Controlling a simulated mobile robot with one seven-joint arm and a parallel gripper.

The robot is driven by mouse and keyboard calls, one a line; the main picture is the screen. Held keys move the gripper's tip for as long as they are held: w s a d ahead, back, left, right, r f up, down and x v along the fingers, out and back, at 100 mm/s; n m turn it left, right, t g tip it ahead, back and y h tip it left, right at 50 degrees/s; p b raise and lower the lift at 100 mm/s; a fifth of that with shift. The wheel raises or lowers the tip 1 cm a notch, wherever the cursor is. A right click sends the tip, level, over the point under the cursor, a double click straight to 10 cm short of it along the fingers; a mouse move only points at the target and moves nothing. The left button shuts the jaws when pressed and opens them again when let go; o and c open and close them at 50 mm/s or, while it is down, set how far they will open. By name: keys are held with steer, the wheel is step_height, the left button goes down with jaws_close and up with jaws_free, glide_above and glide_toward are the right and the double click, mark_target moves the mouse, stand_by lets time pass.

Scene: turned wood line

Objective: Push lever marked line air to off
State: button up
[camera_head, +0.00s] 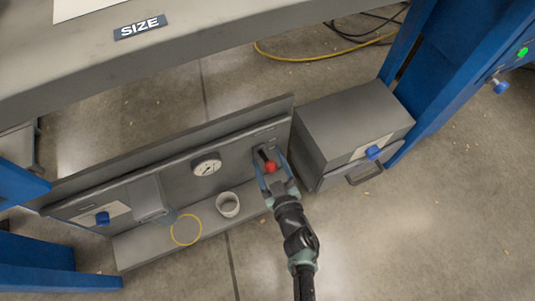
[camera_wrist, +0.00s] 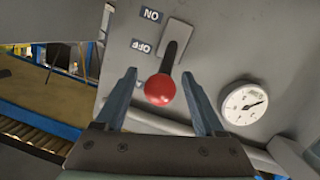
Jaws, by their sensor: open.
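The lever has a red ball knob (camera_wrist: 159,89) on a black shaft in a slotted plate on the grey panel. In the wrist view an ON label (camera_wrist: 150,14) sits beside the slot's upper end and an OFF label (camera_wrist: 141,46) below it. My gripper (camera_wrist: 165,95) is open, with one finger on each side of the red knob; I cannot tell whether either finger touches it. In the head view the knob (camera_head: 270,167) shows between the fingers of my gripper (camera_head: 268,172). The line air marking itself is not readable.
A round gauge (camera_head: 206,165) is on the panel left of the lever. A white cup (camera_head: 228,204) and a yellow ring (camera_head: 186,230) are on the ledge below. A grey box with a handle (camera_head: 352,125) stands close on the right. Open floor lies in front.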

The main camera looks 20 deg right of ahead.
steer(key=s+r+p, duration=0.2)
steer(key=s+p, duration=0.2)
steer(key=s, duration=0.7)
steer(key=shift+a, duration=0.4)
